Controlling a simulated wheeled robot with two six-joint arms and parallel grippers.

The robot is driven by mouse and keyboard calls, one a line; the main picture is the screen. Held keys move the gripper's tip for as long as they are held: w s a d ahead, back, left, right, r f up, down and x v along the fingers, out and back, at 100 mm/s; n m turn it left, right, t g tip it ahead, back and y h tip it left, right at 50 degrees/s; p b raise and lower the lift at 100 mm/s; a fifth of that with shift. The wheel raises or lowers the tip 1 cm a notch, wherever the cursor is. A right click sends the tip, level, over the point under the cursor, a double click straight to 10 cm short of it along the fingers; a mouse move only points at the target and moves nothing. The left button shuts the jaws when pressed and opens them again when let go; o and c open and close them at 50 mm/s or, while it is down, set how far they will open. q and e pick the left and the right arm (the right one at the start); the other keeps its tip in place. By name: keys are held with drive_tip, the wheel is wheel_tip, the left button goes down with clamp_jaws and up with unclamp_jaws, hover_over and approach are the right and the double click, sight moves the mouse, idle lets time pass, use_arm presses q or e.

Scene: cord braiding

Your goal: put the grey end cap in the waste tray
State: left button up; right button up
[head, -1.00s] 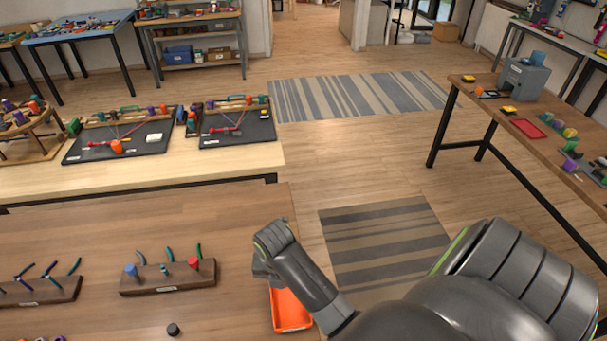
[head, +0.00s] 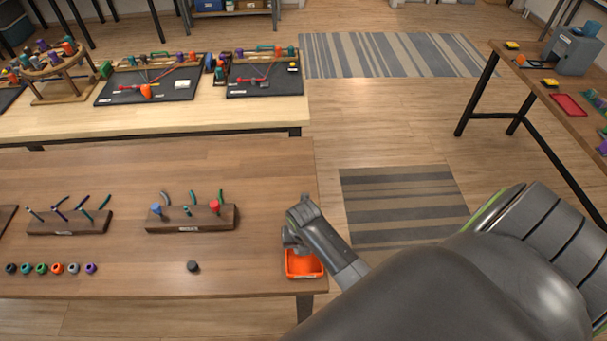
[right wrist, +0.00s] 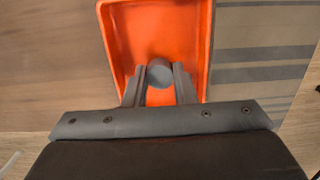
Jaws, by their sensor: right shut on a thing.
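My right gripper (right wrist: 159,83) is shut on the grey end cap (right wrist: 159,72), a round grey piece held between the fingertips. In the right wrist view it is above the orange waste tray (right wrist: 200,25), inside the outline of its rim. How high it is above the tray floor I cannot tell. In the head view the tray (head: 304,275) is at the right front corner of the brown table, and my right gripper (head: 289,243) is at its back edge; the cap is hidden there. My left gripper is not in view.
A black round piece (head: 193,266) stands on the brown table (head: 240,180) left of the tray. Several coloured caps (head: 41,268) line the table's left front. A wooden rack with pegs (head: 190,224) stands behind. The table between rack and tray is clear.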

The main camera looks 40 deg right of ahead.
drive_tip(key=shift+f, duration=0.35)
drive_tip(key=o, duration=1)
drive_tip(key=shift+f, duration=0.1)
drive_tip(key=r, duration=0.8)
drive_tip(key=s+r, duration=0.1)
drive_tip(key=r, duration=0.3)
drive_tip(key=shift+a+r, duration=0.1)
drive_tip(key=shift+a, duration=0.2)
